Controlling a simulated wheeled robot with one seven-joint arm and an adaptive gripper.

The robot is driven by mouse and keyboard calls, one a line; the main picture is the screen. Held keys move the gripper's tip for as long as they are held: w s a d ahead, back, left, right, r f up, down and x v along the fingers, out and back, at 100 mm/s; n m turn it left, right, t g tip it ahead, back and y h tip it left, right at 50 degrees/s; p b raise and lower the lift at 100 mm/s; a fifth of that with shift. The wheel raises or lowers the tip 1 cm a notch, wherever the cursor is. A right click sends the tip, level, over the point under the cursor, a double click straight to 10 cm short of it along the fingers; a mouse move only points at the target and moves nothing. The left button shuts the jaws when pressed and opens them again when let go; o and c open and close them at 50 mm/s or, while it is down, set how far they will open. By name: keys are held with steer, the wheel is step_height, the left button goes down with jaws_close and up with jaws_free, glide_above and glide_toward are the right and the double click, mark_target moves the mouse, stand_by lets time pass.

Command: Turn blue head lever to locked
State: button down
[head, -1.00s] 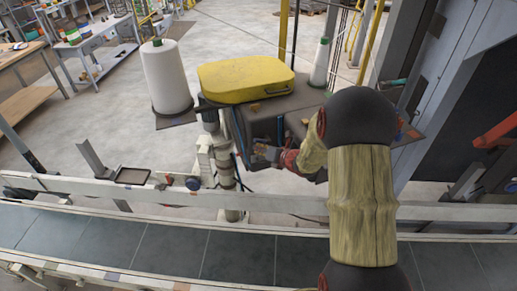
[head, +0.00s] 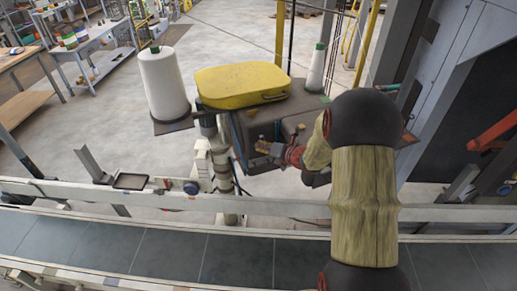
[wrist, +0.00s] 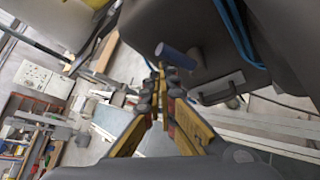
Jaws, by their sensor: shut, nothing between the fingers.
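The blue head lever (wrist: 177,57) shows in the wrist view as a short blue cylinder on the dark grey sewing head (wrist: 160,25). In the wrist view my gripper (wrist: 161,78) has its yellow fingers together, with the tips just below and left of the lever. I cannot tell whether they touch it. In the head view my gripper (head: 264,147) is at the front of the grey head (head: 245,128) under the yellow cover (head: 242,87). The lever cannot be made out there.
A conveyor (head: 160,249) with a pale side rail (head: 90,190) runs across the foreground. A white thread cone (head: 163,85) stands left of the head and a smaller cone (head: 314,68) stands behind it. A dark cabinet (head: 460,110) is at the right.

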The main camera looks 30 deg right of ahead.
steer(key=shift+d+r, duration=0.3)
steer(key=shift+d, duration=0.15)
steer(key=shift+s+r, duration=0.1)
steer(key=shift+s, duration=0.1)
stand_by(0.4)
steer(key=v, duration=1.1)
steer(key=shift+s, duration=0.35)
steer(key=shift+r, duration=0.15)
